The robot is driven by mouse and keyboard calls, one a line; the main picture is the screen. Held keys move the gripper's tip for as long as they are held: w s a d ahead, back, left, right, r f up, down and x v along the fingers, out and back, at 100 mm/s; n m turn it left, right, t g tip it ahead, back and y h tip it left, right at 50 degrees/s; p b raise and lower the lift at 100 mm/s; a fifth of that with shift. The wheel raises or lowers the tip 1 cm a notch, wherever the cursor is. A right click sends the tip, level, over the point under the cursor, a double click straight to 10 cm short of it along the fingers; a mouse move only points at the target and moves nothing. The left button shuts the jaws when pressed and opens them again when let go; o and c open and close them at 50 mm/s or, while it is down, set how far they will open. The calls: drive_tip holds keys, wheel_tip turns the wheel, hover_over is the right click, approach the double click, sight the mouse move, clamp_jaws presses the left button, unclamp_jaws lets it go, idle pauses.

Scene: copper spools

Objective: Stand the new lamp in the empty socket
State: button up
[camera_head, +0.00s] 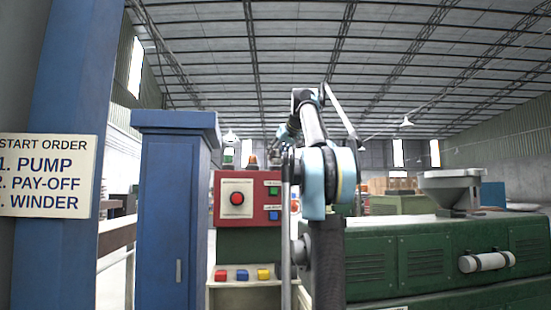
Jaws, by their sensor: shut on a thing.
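The red control box (228,212) has a row of small lamps on its top. A green lamp (228,156) stands at the left and an amber-red lamp (252,162) in the middle. My gripper (280,151) is small and partly hidden by my arm, above the box's right end. It is shut on a small reddish lamp (276,161), which shows only in part. The socket under it cannot be made out, and I cannot tell whether the lamp touches it.
The box front has a large red button (237,198) and smaller buttons. A ledge (245,284) below carries red, blue and yellow buttons. A blue cabinet (170,220) stands close on the left, a green machine (430,262) on the right. My arm hides the box's right edge.

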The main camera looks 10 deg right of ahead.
drive_tip(key=shift+f, duration=1.35)
idle(1.1)
drive_tip(key=o, duration=1.1)
drive_tip(key=v, duration=1.1)
drive_tip(key=shift+s+d+r, duration=0.15)
drive_tip(key=shift+s, duration=0.2)
